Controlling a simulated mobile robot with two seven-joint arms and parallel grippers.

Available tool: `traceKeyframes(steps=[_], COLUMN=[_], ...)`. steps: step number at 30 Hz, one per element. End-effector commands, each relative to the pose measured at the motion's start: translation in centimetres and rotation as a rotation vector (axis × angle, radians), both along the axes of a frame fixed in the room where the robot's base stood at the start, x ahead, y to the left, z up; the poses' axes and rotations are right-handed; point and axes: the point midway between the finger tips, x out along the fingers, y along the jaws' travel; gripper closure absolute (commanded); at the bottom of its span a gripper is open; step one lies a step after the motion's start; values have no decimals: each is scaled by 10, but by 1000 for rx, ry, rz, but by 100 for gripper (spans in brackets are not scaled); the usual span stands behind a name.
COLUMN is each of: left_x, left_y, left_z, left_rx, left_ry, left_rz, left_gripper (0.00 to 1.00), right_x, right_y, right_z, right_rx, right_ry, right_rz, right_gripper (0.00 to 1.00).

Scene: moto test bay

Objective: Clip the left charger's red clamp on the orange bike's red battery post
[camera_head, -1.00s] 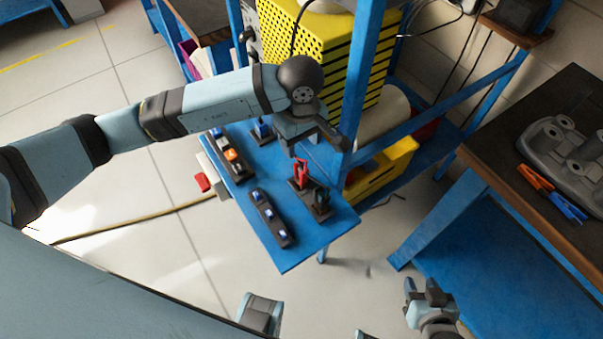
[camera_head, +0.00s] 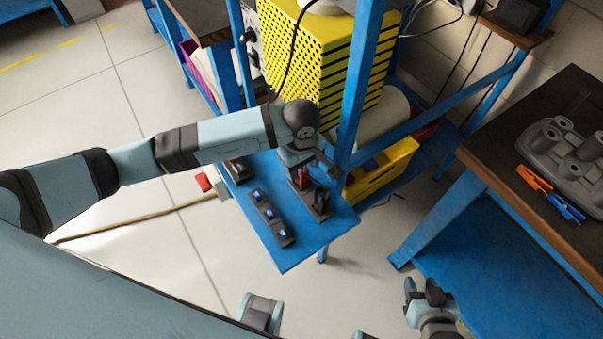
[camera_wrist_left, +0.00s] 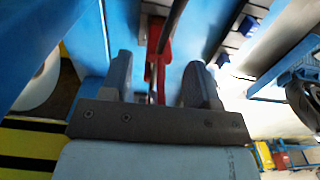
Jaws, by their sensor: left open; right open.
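A red clamp (camera_head: 303,179) stands in a dark holder on the blue shelf (camera_head: 320,240), beside a dark clamp (camera_head: 320,198). I cannot tell which charger it belongs to. My left gripper (camera_head: 310,168) is right above the red clamp and partly hides it. In the left wrist view the red clamp (camera_wrist_left: 163,62) shows between the two spread fingers of my left gripper (camera_wrist_left: 159,65), with nothing gripped. My right gripper (camera_head: 428,292) is open and empty, low at the right. The orange bike and its red battery post are not in view.
A blue post (camera_head: 357,90) rises close to my left gripper. A yellow perforated cabinet (camera_head: 300,55) stands behind. A strip of blue switches (camera_head: 270,217) lies on the shelf. A dark bench (camera_head: 530,150) at right holds a grey part and orange and blue tools (camera_head: 535,181).

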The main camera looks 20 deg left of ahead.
Motion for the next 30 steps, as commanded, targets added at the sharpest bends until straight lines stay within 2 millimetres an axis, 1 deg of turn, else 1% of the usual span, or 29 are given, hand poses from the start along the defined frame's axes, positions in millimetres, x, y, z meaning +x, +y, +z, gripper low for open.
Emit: traceKeyframes(steps=[3, 7, 18, 19, 20, 21, 23, 24, 25, 30], left_x=[3, 3, 4, 4, 4, 4, 4, 4, 4, 4], left_y=[0, 1, 1, 1, 1, 1, 1, 1, 1, 1], left_z=[-19, -31, -34, -34, -34, -33, -33, -33, -33, -33], left_rx=[-1, 0, 0, 0, 0, 0, 0, 0, 0, 0], left_ry=[4, 2, 0, 0, 0, 0, 0, 0, 0, 0], left_rz=[1, 2, 1, 1, 1, 1, 1, 1, 1, 1], left_gripper=[45, 45, 45, 49, 56, 65, 79, 88, 95, 96], right_x=[0, 0, 0, 0, 0, 0, 0, 0, 0, 0], right_y=[0, 0, 0, 0, 0, 0, 0, 0, 0, 0], right_z=[4, 4, 3, 3, 3, 3, 3, 2, 2, 2], right_rx=[-1, -3, -4, -4, -4, -4, -4, -4, -4, -4], right_ry=[-5, -6, -5, -5, -5, -5, -4, -4, -4, -3], right_rz=[2, 3, 3, 3, 3, 3, 3, 3, 3, 4], right_gripper=[57, 57, 57, 57, 57, 57, 57, 57, 57, 57])
